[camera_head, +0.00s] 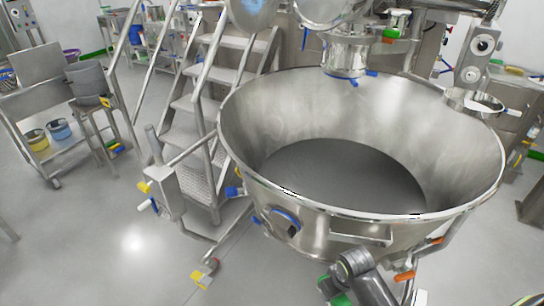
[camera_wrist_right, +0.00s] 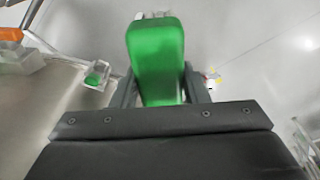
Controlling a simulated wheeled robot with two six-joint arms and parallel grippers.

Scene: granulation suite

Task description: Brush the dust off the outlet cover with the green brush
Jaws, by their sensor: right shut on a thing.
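My right gripper (camera_wrist_right: 160,88) is shut on the green brush (camera_wrist_right: 156,50), whose green block fills the space between the fingers in the right wrist view. Its bristles cannot be made out there. In the head view, a bit of green (camera_head: 325,284) shows beside my dark wrist at the bottom edge; it looks like the same brush. A round port with a blue ring (camera_head: 284,221) sits low on the front of the large steel bowl and looks like the outlet cover. It is up and left of my wrist, apart from it. Dust on it cannot be made out. My left gripper is not in view.
The wide steel bowl (camera_head: 240,150) holds grey material and fills the centre right. A handle bar (camera_head: 361,238) and orange-tipped levers (camera_head: 404,277) stick out near my wrist. Metal steps (camera_head: 196,107) and a cart (camera_head: 60,103) stand left. The floor at lower left is clear.

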